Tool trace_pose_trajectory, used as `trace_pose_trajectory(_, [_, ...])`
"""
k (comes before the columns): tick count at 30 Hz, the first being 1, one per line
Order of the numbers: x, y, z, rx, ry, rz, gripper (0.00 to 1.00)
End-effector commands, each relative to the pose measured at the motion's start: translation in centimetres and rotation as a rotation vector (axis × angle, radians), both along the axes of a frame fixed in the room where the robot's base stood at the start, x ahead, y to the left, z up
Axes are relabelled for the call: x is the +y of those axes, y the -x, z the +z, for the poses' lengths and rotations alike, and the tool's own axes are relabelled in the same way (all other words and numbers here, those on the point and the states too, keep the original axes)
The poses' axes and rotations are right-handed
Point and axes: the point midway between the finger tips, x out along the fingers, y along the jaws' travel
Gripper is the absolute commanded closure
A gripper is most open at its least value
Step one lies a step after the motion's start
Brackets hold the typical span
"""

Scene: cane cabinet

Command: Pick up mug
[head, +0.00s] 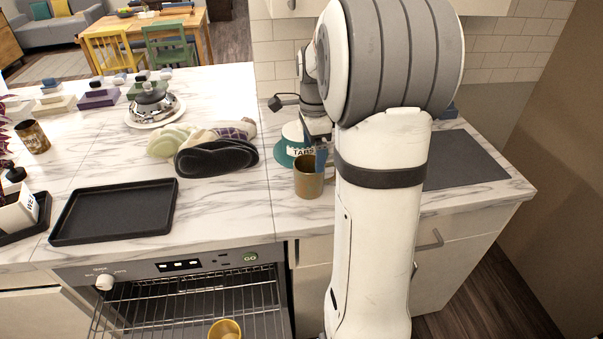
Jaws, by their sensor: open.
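A brown-gold mug (308,184) stands upright on the marble counter, just left of my arm and near the counter's front edge. My gripper (318,145) is just above and behind this mug, partly hidden by my arm. It is open, and nothing is seen held in it. A narrow blue piece reaches down to the mug's rim; I cannot tell whether it is a finger or a separate thing. A second patterned brown mug (34,137) stands at the counter's far left. A yellow cup (226,330) shows at the bottom, on or under the oven rack.
A teal and white item (286,150) marked "TABS" is right behind the mug. The oven (180,290) stands open below. Bare counter lies between mitts and front edge.

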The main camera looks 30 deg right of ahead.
Motion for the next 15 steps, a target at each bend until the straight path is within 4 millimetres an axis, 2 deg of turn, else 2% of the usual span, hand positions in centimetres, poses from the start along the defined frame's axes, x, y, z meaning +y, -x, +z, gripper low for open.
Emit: trace_pose_trajectory(15, [0.4,0.3,-6.6,0.002,-0.001,0.001,0.11])
